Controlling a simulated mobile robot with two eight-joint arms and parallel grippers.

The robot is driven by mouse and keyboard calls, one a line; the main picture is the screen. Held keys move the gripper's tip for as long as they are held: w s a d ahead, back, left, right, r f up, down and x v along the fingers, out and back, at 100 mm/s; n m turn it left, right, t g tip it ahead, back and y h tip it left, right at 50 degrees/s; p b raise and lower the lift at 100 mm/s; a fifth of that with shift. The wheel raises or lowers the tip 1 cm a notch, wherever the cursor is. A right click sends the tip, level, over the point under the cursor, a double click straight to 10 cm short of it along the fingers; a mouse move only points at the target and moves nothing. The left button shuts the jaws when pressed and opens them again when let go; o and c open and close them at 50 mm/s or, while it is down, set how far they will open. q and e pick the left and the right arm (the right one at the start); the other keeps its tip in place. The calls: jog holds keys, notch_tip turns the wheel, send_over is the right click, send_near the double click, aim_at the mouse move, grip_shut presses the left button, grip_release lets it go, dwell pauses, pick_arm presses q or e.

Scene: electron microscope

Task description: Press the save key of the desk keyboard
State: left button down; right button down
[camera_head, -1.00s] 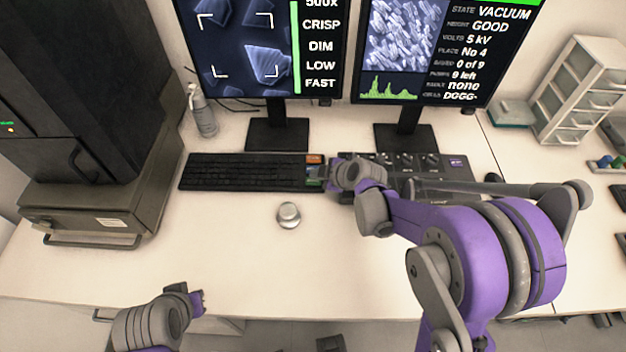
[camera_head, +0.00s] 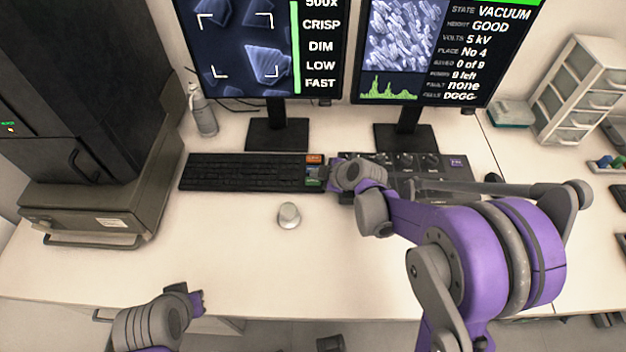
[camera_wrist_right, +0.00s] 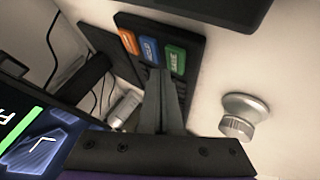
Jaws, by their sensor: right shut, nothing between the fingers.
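The black desk keyboard (camera_head: 240,172) lies on the desk below the left monitor. Its right end carries an orange key (camera_head: 314,159), a blue key (camera_head: 313,171) and a green key (camera_head: 313,182). The wrist view shows the same orange (camera_wrist_right: 129,42), blue (camera_wrist_right: 149,50) and green (camera_wrist_right: 174,59) keys; their lettering is too blurred to read surely. My right gripper (camera_head: 324,173) is shut and empty at these keys. In the wrist view its fingertips (camera_wrist_right: 160,74) overlap the near ends of the blue and green keys; contact is unclear. My left gripper (camera_head: 197,301) is low at the desk's front.
A round silver knob (camera_head: 289,215) stands on the desk just in front of the keyboard. A control panel (camera_head: 440,170) lies to the right, partly behind my right arm. Monitor stands (camera_head: 277,134) rise behind the keyboard. The front left of the desk is clear.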

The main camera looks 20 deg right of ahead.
aim_at(317, 183)
jog(key=shift+f, duration=0.15)
jog(key=shift+f+b, duration=0.3)
jog(key=shift+b, duration=0.05)
jog(key=shift+f+b, duration=0.3)
jog(key=shift+f, duration=0.1)
dwell(0.7)
jog(key=shift+r, duration=0.15)
jog(key=shift+r+p, duration=0.55)
jog(key=shift+r, duration=0.15)
jog(key=shift+r, duration=0.1)
jog(key=shift+r+p, duration=1.7)
jog(key=shift+r, duration=0.75)
jog(key=shift+f, duration=0.1)
